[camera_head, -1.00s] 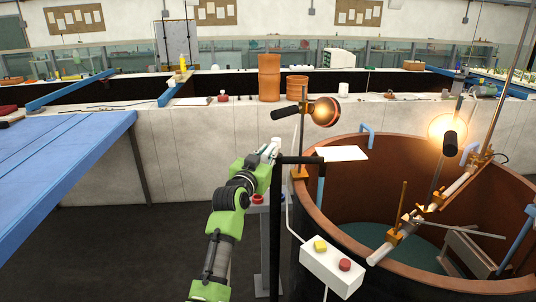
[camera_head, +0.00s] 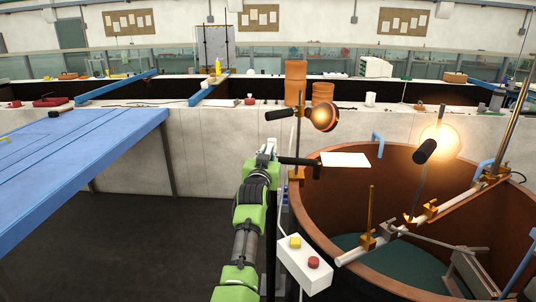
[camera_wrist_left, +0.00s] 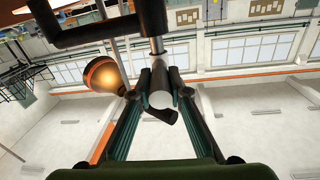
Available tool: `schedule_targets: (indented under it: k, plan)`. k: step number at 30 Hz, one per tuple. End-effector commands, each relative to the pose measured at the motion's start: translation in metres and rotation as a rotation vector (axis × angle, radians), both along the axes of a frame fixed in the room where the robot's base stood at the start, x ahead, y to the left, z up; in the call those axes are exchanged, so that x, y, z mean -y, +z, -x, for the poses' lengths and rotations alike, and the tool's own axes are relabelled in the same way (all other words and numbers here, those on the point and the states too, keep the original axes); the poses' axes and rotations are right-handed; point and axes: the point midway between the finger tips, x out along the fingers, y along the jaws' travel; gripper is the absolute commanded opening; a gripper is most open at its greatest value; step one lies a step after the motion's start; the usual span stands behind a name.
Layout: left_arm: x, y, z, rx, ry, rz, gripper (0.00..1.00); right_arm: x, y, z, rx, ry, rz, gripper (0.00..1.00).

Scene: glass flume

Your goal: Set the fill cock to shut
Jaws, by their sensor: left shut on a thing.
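The fill cock shows as a black pipe with a horizontal arm (camera_head: 302,161) beside the round tank, its upright mostly hidden behind my left arm. My left gripper (camera_head: 268,148) is at the left end of this arm. In the left wrist view my left gripper (camera_wrist_left: 160,92) is shut on a grey and black cylindrical handle (camera_wrist_left: 158,103), which lies between the two fingers. A dark bar (camera_wrist_left: 90,32) crosses above the fingers there. I cannot read the cock's setting. My right gripper is not in view.
The copper-coloured tank (camera_head: 300,228) stands at right, with a lit lamp (camera_head: 438,141) and a clamp rod over it. A white box with yellow and red buttons (camera_head: 305,262) is close to my arm. A blue beam table (camera_head: 70,160) is at left. Dark floor between is clear.

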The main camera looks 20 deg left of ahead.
Motion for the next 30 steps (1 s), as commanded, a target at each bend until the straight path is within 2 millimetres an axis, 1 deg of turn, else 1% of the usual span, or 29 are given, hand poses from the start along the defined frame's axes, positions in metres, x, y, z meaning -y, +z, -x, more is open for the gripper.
schedule_targets:
  k: [7, 8, 9, 17, 19, 21, 23, 25, 30]
  plan:
    - [0.002, 0.001, 0.000, 0.002, -0.002, 0.002, 0.00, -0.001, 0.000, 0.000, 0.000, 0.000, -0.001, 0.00]
    - [0.002, 0.001, 0.000, 0.002, -0.002, 0.002, 0.25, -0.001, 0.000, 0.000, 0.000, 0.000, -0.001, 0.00]
    - [0.002, 0.001, 0.000, 0.002, -0.002, 0.002, 0.34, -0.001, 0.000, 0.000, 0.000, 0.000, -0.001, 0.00]
    - [0.000, 0.001, 0.000, 0.001, -0.001, 0.001, 0.34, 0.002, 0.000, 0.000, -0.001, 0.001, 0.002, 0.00]
    - [0.000, 0.001, 0.000, 0.001, -0.001, 0.000, 0.34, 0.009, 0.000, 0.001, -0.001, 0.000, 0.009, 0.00]
    - [0.000, 0.005, 0.000, 0.002, 0.000, 0.000, 0.34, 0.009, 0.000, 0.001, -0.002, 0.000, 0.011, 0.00]
    - [0.000, 0.012, 0.000, 0.004, 0.000, -0.001, 0.34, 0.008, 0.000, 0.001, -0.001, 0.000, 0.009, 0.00]
    - [0.001, 0.023, 0.000, 0.005, 0.000, -0.001, 0.34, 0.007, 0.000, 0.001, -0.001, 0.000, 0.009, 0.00]
    - [0.001, 0.057, 0.000, 0.006, -0.002, -0.001, 0.34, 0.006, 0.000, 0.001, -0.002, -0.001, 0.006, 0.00]
